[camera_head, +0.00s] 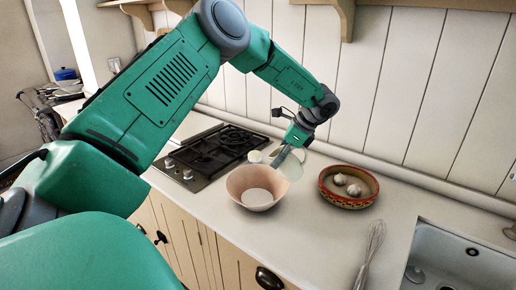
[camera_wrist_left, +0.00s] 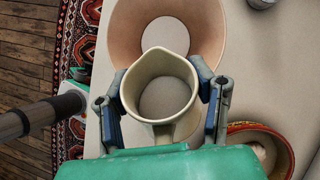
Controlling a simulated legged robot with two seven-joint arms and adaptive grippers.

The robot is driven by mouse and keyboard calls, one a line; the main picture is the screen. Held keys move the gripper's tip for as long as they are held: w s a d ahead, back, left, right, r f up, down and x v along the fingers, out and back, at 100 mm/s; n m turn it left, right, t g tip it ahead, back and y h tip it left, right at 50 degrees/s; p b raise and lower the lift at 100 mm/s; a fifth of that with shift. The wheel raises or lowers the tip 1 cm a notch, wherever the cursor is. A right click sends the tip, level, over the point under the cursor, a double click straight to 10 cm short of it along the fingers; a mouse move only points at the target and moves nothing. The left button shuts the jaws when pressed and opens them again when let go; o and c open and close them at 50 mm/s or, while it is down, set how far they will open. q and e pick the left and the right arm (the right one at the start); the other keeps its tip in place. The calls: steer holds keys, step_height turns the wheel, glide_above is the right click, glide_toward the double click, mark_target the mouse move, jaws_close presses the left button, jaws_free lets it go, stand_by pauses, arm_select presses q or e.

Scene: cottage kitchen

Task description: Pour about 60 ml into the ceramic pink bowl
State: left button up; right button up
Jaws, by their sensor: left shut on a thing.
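The pink bowl (camera_head: 243,193) stands on the counter in the head view, with a pale round patch inside that I cannot tell as liquid or bare bottom. My left gripper (camera_head: 287,155) is shut on a cream jug (camera_head: 292,169), held at the bowl's back right side. In the left wrist view, the fingers of my left gripper (camera_wrist_left: 165,102) stand on both sides of the jug (camera_wrist_left: 160,61), which shows a pale grey level inside. The bowl (camera_wrist_left: 122,25) lies just beyond it. No stream shows. The jug's tilt is hard to judge. My right gripper is not in view.
A patterned dish (camera_head: 349,201) with garlic bulbs (camera_head: 353,190) stands right of the jug. A whisk (camera_head: 371,250) lies at the front, near the sink (camera_head: 440,250). A black hob (camera_head: 215,152) is at the left. The counter between bowl and whisk is clear.

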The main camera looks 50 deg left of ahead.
arm_select(q)
steer(key=shift+s+a+f+t+h+b, duration=0.25)
steer(key=shift+f+t+h+b, duration=0.2)
steer(key=shift+t+h+b, duration=0.05)
steer(key=shift+a+f+t+h+b, duration=0.1)
steer(key=shift+f+t+h+b, duration=0.3)
steer(key=shift+h, duration=0.2)
steer(key=shift+f+t+h+b, duration=0.5)
steer(key=shift+h+b, duration=0.2)
steer(key=shift+b, duration=0.05)
steer(key=shift+a+f+t+h+b, duration=0.1)
steer(key=shift+f+t+h+b, duration=0.2)
steer(key=shift+h+b, duration=0.15)
steer(key=shift+s, duration=0.1)
steer(key=shift+a+f+t+h+b, duration=0.1)
steer(key=shift+f+t+h+b, duration=0.5)
steer(key=shift+b, duration=0.7)
steer(key=shift+s+a+r+h+p, duration=0.15)
steer(key=shift+s+a+h+p, duration=0.1)
steer(key=shift+p, duration=0.1)
